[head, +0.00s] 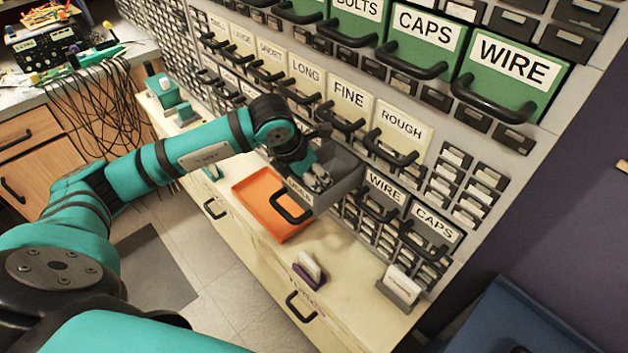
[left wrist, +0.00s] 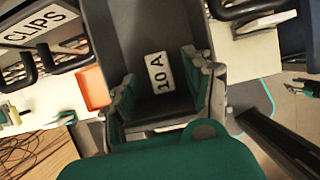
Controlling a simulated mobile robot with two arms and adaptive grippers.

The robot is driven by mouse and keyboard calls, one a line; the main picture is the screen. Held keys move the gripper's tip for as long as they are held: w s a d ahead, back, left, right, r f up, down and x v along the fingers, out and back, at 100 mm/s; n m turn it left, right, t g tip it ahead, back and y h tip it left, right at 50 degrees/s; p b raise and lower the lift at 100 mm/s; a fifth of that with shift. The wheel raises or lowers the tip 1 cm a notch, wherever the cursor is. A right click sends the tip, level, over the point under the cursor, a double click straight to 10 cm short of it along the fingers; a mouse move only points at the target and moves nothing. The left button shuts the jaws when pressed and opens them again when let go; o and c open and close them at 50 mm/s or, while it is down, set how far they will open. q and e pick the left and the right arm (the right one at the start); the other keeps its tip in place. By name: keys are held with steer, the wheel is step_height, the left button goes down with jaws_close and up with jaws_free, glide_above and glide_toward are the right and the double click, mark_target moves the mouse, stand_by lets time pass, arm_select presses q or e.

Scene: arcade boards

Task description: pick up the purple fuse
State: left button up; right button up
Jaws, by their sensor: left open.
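My left gripper (head: 318,178) reaches into a pulled-out grey drawer (head: 340,182) in the head view. In the left wrist view its two fingers (left wrist: 160,90) are apart inside the drawer (left wrist: 143,30). A white label reading "10 A" (left wrist: 160,72) shows between and beyond the fingers; I cannot tell what it is fixed to. No clearly purple fuse shows inside the drawer. A small purple piece with a white upper part (head: 308,270) stands on the counter in the head view, apart from the gripper; I cannot tell whether it is a fuse. My right gripper is not seen.
A grey holder with white cards (head: 400,287) stands further right. Labelled drawers with black handles fill the wall behind. Cables (head: 95,115) hang from the bench at left.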

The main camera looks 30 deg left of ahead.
arm_select(q)
steer(key=shift+x, duration=1.25)
jaws_close()
steer(key=shift+r, duration=0.1)
